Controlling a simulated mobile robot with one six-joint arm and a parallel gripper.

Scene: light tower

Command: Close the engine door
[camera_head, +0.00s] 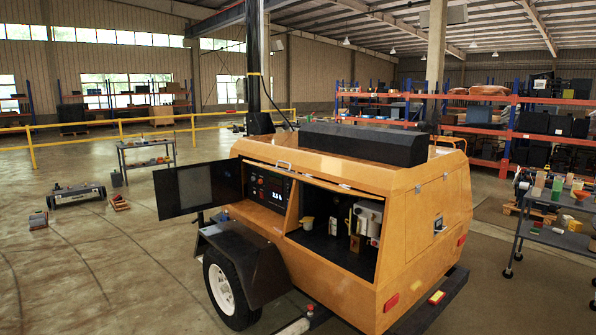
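The orange light tower trailer (428,218) stands in the middle of the view. Its engine compartment (322,246) is open on the side facing me, with a light-coloured engine part (367,220) and a small pale cup-shaped part (307,224) inside. I cannot clearly make out the engine door; a thin orange panel edge with a small handle (283,164) runs along the top of the openings. Left of the compartment, a control panel (270,190) with a lit display is exposed. A dark door (197,187) beside it is swung open to the left. My gripper is not in view.
A wheel (222,290) under a black fender (236,250) sticks out at the trailer's near side. A black mast (254,65) rises behind. Carts (147,160) (556,236) stand left and right. A toolbox-like object (76,195) lies on the floor; the left foreground is clear.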

